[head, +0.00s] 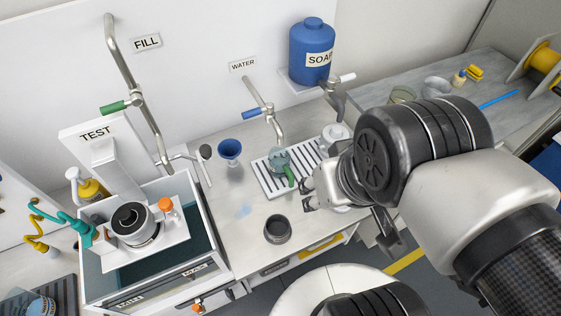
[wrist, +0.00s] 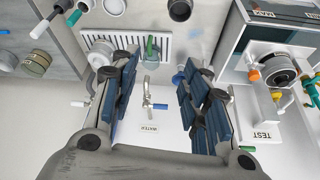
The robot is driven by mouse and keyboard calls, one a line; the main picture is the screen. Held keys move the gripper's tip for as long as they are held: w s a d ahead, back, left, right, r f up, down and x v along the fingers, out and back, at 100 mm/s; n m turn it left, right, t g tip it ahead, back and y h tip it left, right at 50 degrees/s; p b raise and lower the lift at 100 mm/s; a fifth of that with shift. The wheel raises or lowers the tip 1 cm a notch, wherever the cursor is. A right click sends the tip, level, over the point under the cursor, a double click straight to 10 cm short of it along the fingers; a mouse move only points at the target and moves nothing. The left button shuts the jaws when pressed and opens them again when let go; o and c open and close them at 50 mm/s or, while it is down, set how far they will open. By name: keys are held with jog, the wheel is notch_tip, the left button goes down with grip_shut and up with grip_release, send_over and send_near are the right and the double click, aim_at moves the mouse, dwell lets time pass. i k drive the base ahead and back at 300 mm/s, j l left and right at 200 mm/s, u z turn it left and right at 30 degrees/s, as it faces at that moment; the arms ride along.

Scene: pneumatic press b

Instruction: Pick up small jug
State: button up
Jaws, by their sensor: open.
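The small jug (head: 281,160) is clear with a green handle. It stands upright on the slatted drain tray (head: 262,181) under the water tap (head: 270,115). In the wrist view the jug's green handle (wrist: 150,46) shows over the tray, between and beyond the fingers. My gripper (head: 345,215) is to the right of and nearer than the jug, with the arm coming in from the right. In the wrist view my gripper (wrist: 157,72) has its blue-padded fingers wide apart, with nothing held. The fingers do not appear to touch the jug.
A blue funnel (head: 230,149) stands left of the tray. A dark cup (head: 277,229) stands near the counter's front edge. The test basin (head: 205,255) is at left. A blue soap container (head: 312,52) is on the wall. A white vessel (head: 335,132) stands by the tray's right end.

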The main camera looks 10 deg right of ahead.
aim_at(279, 157)
jog(key=u, duration=1.85)
jog(key=z, duration=1.85)
jog(key=j+u, duration=0.1)
jog(key=j, duration=0.35)
jog(key=i+j, duration=0.15)
jog(key=j, duration=0.25)
jog(key=j+u, duration=0.15)
jog(key=j, duration=0.3)
jog(key=i, duration=0.05)
